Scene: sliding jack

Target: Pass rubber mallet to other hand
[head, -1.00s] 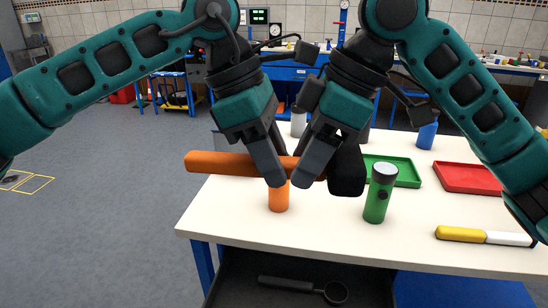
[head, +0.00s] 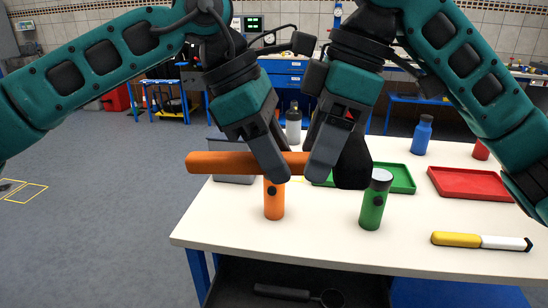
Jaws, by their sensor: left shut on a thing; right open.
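The rubber mallet has an orange handle (head: 222,162) and a black head (head: 353,165). It is held roughly level above the white table, handle to the left and head to the right. My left gripper (head: 277,172) is shut on the handle, near its middle. My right gripper (head: 317,170) is open at the handle between my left gripper and the head, very close to both. Its fingers hide part of the handle and the edge of the head. I cannot tell whether they touch the handle.
On the white table (head: 300,235), an orange flashlight (head: 274,199) and a green flashlight (head: 374,203) stand upright below the mallet. A green tray (head: 402,180), a red tray (head: 470,184), a blue bottle (head: 421,136) and a yellow-and-white tool (head: 458,239) are to the right.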

